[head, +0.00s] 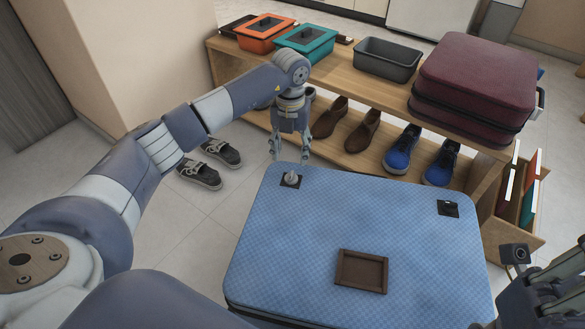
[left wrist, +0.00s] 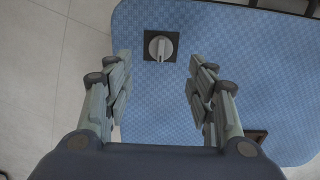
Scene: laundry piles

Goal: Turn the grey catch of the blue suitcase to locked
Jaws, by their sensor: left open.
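The blue suitcase (head: 300,245) lies flat in front of me, lid up, and also fills much of the left wrist view (left wrist: 240,60). Its grey catch (head: 291,179) is a round knob with a raised bar on a black square plate near the far left corner. In the left wrist view the catch (left wrist: 160,47) sits ahead of and between the fingertips, with the bar pointing roughly along the view. My left gripper (head: 290,158) is open and empty, just above and beyond the catch, not visibly touching it. My right gripper (head: 565,290) is partly cut off at the lower right; its jaws are unclear.
A second black plate (head: 448,208) is near the suitcase's far right corner, and a brown frame (head: 361,271) lies on the lid. A wooden bench (head: 345,75) behind carries bins and a maroon suitcase (head: 475,80), with shoes below. Grey shoes (head: 200,175) stand left on open floor.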

